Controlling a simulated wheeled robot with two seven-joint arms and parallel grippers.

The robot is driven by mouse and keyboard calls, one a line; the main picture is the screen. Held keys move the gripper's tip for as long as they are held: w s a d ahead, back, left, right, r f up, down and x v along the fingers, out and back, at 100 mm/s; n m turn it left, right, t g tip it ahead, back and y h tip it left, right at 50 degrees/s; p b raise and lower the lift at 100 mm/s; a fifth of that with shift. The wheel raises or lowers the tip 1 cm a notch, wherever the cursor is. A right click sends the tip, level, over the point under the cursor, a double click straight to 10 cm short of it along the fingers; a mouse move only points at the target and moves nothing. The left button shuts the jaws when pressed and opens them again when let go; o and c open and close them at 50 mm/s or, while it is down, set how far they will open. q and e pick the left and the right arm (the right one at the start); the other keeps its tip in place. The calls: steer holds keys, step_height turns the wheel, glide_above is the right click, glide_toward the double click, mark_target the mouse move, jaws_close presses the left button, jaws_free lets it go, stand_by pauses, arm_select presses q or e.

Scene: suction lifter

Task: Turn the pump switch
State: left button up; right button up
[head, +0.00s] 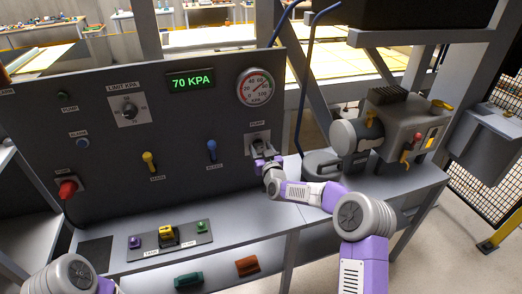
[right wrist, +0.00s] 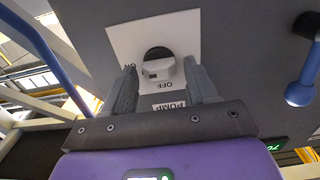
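The pump switch is a dark round knob with a pale grey grip (right wrist: 158,67) on a white plate (right wrist: 190,30) marked ON, OFF and PUMP, seen upside down in the right wrist view. My right gripper (right wrist: 160,72) is open, with one finger on each side of the knob and small gaps showing. Whether a finger touches it I cannot tell. In the head view my right gripper (head: 260,153) is at the PUMP plate (head: 257,138) on the right of the grey panel and hides most of the knob. My left arm shows at the bottom left, its gripper out of view.
The panel (head: 100,180) has a green 70 KPA display (head: 191,82), a round gauge (head: 255,87), a yellow lever (head: 150,161), a blue lever (head: 212,150) and a red knob (head: 68,188). A grey pump machine (head: 400,118) stands on the bench at right.

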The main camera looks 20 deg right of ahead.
steer(key=c, duration=0.8)
steer(key=shift+c, duration=0.2)
steer(key=n+b, duration=0.3)
steer(key=shift+f+n, duration=0.15)
steer(key=shift+n, duration=0.25)
steer(key=n+b, duration=0.3)
steer(key=n, duration=0.1)
steer(key=shift+a, duration=0.1)
steer(key=n+b, duration=0.3)
steer(key=n, duration=0.2)
steer(key=shift+n+b, duration=0.35)
steer(key=shift+n, duration=0.05)
steer(key=n+b, duration=0.2)
steer(key=n, duration=0.2)
steer(key=shift+b, duration=0.35)
steer(key=shift+n, duration=0.3)
